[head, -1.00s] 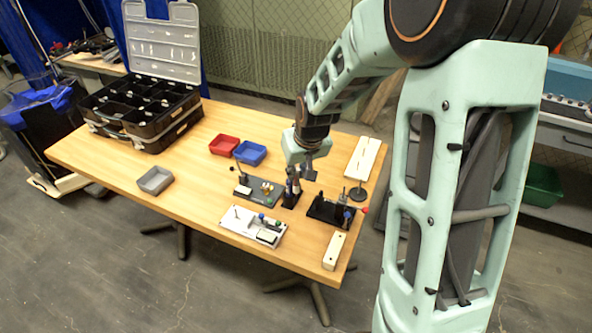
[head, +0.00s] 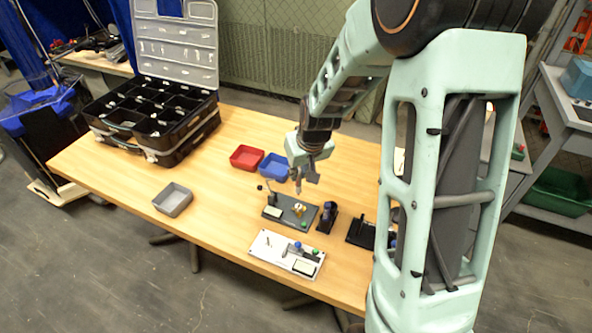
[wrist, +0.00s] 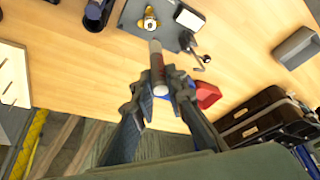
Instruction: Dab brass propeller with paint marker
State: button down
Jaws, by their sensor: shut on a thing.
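The brass propeller (head: 299,208) sits on a dark grey board (head: 284,218). In the wrist view it shows as a gold piece with a pale centre (wrist: 149,22) near the top. My gripper (head: 305,175) is above the board's back side. In the wrist view my gripper (wrist: 158,88) is shut on the paint marker (wrist: 157,68), a slim stick with a reddish-brown body and a pale grey end. That end points toward the propeller, with a visible gap in the picture. The marker also shows below my gripper in the head view (head: 298,187).
A dark holder (head: 327,218) stands right of the board, and a black post rises at its left. A white board (head: 287,254) lies in front. Blue tray (head: 274,167) and red tray (head: 246,158) are behind. A grey tray (head: 173,200) is left, with clear table between.

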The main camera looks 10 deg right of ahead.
aim_at(297, 184)
jog(key=shift+w+a+f, duration=0.2)
jog(key=shift+w+f, duration=0.05)
jog(key=shift+w, duration=0.2)
jog(key=shift+f+b, duration=1.25)
jog(key=shift+f, duration=0.5)
jog(key=shift+s+f+b, duration=0.15)
jog(key=shift+f+b, duration=0.55)
jog(key=shift+b, duration=0.25)
dwell(2.0)
jog(key=shift+r+p, duration=1.75)
jog(key=shift+r, duration=0.85)
